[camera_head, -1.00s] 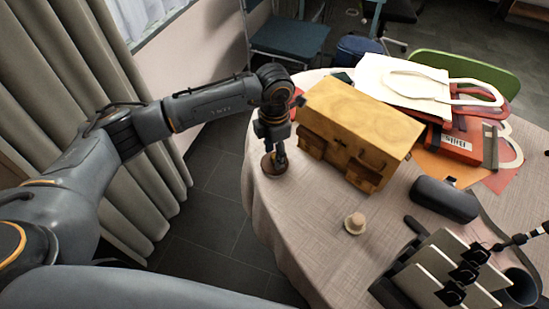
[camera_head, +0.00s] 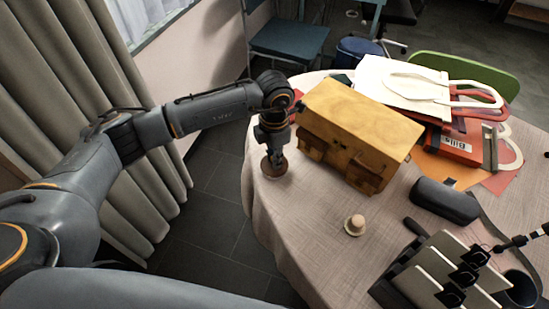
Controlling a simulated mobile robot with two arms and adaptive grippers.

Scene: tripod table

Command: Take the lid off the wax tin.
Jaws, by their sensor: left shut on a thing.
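The wax tin (camera_head: 275,174) is a small, low round tin with a brown top, at the left edge of the table. My left gripper (camera_head: 274,162) points down over it and is shut on its brown lid (camera_head: 283,166). The fingers hide part of the lid. A pale rim shows under the brown top; I cannot tell whether there is a gap between lid and tin.
A yellow-brown wooden box (camera_head: 355,130) stands close to the right of the tin. A small cream knobbed thing (camera_head: 354,225) is nearer the front. A dark case (camera_head: 445,200), a card holder (camera_head: 445,270) and a white bag (camera_head: 400,85) fill the right side.

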